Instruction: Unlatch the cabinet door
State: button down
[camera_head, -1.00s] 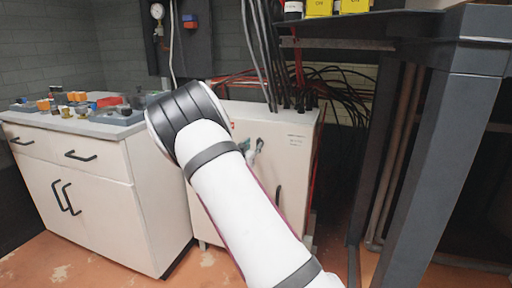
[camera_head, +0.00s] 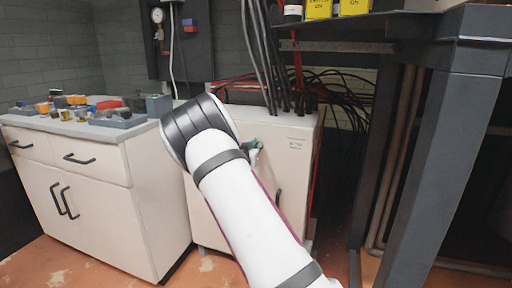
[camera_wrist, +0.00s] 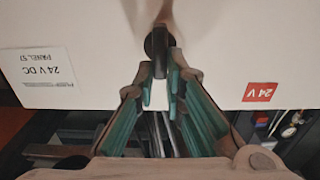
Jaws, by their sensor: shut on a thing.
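The cream cabinet (camera_head: 297,160) stands against the back wall, partly hidden by my white arm. Its door appears shut. A dark latch handle (camera_wrist: 157,45) sits on the cabinet face in the wrist view, with a rounded black end. My gripper (camera_wrist: 159,84) has its teal-padded fingers closed around the lower part of this handle. In the head view my gripper (camera_head: 253,152) shows only as a small grey-green shape against the cabinet, beside my arm. A second dark vertical handle (camera_head: 278,198) is lower on the cabinet front.
A white workbench (camera_head: 100,190) with small parts stands left of the cabinet. Black cables (camera_head: 278,60) enter the cabinet top. A dark steel frame (camera_head: 440,160) stands on the right.

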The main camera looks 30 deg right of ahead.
jog(key=shift+n+p, duration=0.3)
jog(key=shift+p, duration=0.05)
jog(key=shift+w+a+f+n+p, duration=0.25)
jog(key=shift+n+p, duration=0.5)
jog(key=shift+n, duration=2.1)
jog(key=shift+w+a+f+n+p, duration=0.15)
jog(key=shift+w+f+n+p, duration=0.4)
jog(key=shift+n, duration=2.35)
jog(key=shift+s+a+f+n+p, duration=0.15)
jog(key=shift+n+p, duration=0.75)
jog(key=shift+n, duration=1.95)
jog(key=shift+w, duration=0.1)
jog(key=c, duration=1.7)
grip_release()
jog(key=shift+o, duration=0.2)
jog(key=shift+a, duration=0.1)
